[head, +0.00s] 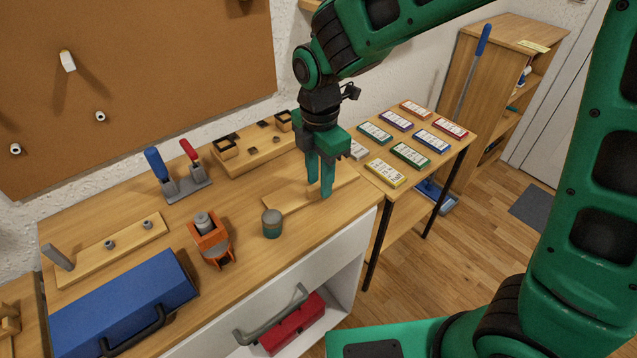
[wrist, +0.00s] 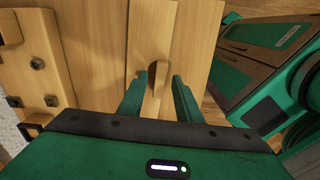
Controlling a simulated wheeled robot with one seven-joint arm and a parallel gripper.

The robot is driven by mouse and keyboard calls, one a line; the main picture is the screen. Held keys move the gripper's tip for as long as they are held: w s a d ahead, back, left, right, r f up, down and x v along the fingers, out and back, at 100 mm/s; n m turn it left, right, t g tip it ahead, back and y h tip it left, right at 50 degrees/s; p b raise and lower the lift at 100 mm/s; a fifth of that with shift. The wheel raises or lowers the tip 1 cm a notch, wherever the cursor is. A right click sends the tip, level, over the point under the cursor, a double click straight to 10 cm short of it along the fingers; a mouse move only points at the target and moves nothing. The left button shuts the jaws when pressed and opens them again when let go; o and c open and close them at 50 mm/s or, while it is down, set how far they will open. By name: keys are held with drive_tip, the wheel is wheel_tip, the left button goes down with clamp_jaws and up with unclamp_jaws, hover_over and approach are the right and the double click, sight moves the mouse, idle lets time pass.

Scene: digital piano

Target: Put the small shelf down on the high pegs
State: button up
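A flat light-wood board (head: 285,200), which looks like the small shelf, lies on the workbench. In the wrist view the board (wrist: 150,28) has a raised wooden grip (wrist: 158,78). My gripper (head: 320,192) points down over the board, its fingers open. In the wrist view the fingers of my gripper (wrist: 157,97) stand on either side of the grip, with gaps visible on both sides. A pale peg (head: 67,61) sticks out high on the brown wall board. Two lower pegs, one right (head: 100,116) and one left (head: 15,149), are below it. Nothing hangs on these pegs.
The workbench (head: 345,212) also carries a grey-green jar (head: 272,223), an orange tool (head: 210,243), a blue toolbox (head: 125,305), a holder with blue and red handles (head: 186,187), and a wooden block with square fittings (head: 250,152). Cards lie on a side table (head: 455,145).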

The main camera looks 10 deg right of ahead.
clamp_jaws()
drive_tip(key=shift+r, duration=0.15)
drive_tip(key=shift+r, duration=2.85)
drive_tip(key=shift+s, duration=0.15)
